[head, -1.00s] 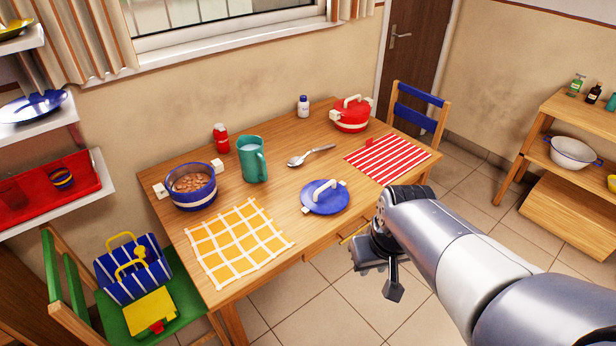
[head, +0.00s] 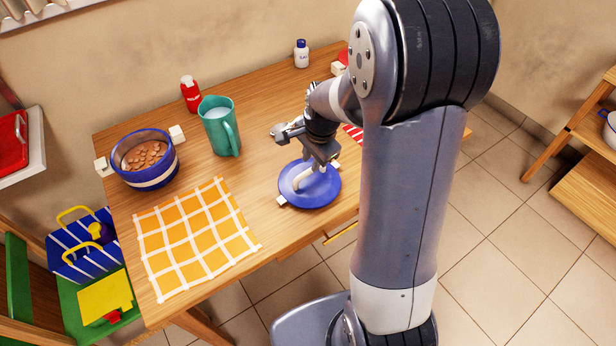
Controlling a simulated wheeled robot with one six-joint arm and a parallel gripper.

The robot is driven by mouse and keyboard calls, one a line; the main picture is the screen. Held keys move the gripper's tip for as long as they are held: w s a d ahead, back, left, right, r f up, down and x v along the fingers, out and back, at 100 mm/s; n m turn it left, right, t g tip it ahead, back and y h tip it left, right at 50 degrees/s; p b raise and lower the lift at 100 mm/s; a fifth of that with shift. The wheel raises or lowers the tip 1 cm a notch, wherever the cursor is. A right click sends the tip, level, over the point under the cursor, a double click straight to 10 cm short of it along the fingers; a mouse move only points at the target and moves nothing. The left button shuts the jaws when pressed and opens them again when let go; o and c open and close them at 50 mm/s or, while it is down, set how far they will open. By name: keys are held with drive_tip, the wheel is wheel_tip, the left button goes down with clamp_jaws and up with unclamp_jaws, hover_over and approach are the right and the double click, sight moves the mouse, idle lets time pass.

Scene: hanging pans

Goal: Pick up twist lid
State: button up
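The lid, a blue disc (head: 322,197) with a white arched handle, lies on the wooden table near its front edge. My gripper (head: 313,168) is directly over the lid, pointing down, with its fingertips at the handle. The fingers and the handle overlap in the picture, so I cannot tell whether the fingers are open around the handle or shut on it. The lid looks flat on the table, and part of its far side is hidden by the gripper.
A teal pitcher (head: 217,128) stands behind and left of the lid. A blue pot (head: 150,179) with brown contents is further left, behind a yellow checked mat (head: 192,238). A red bottle (head: 190,95) and white bottle (head: 301,54) stand at the back. My arm hides the table's right side.

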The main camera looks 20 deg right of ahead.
sight(308, 172)
drive_tip(key=shift+w+a+f, duration=0.1)
drive_tip(key=shift+w+f, duration=0.2)
drive_tip(key=shift+f, duration=0.95)
drive_tip(key=shift+w+a+f, duration=0.15)
drive_tip(key=shift+w+f, duration=0.1)
drive_tip(key=shift+f, duration=1.05)
drive_tip(key=shift+w+a+f, duration=0.1)
drive_tip(key=shift+w+f, duration=0.2)
drive_tip(key=shift+f, duration=0.95)
drive_tip(key=shift+c, duration=0.3)
clamp_jaws()
